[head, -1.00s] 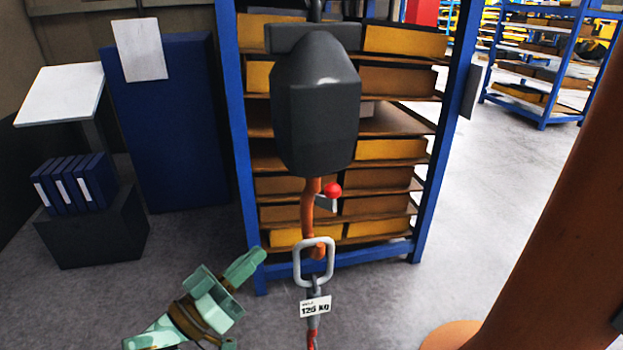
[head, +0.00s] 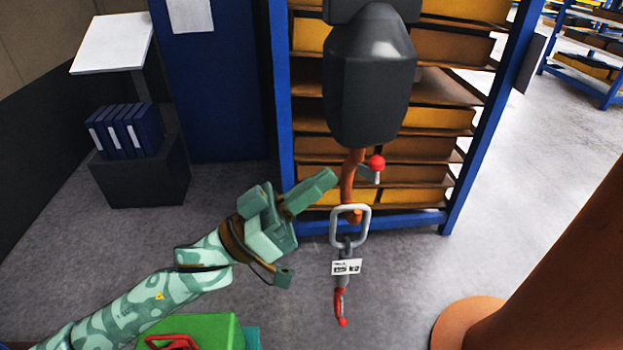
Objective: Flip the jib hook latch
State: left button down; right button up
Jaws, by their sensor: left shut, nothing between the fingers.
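The orange jib hook (head: 348,182) hangs below a dark grey hook block (head: 371,85). Its latch (head: 368,172) is a short grey lever with a red ball (head: 377,163) on the right side of the hook. A grey oblong ring (head: 336,228) hangs in the hook's bowl. My left gripper (head: 324,183) is shut and empty, its fingertips just left of the hook in the picture. A narrow gap shows between the fingertips and the hook; the difference in depth is hard to tell. My right gripper is not in view.
Below the ring hang a white weight tag (head: 346,267) and a red lower hook (head: 340,304). A blue-framed rack (head: 463,165) with yellow and brown boxes stands behind. An orange column (head: 560,260) rises at right. A green case (head: 215,330) is at bottom left.

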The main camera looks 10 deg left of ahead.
aim_at(371, 167)
pick_arm(q)
jog(key=p+x, duration=0.1)
jog(key=x, duration=0.5)
jog(key=shift+w+d+r+p, duration=0.15)
jog(key=shift+d+p, duration=0.1)
jog(key=shift+p, duration=0.15)
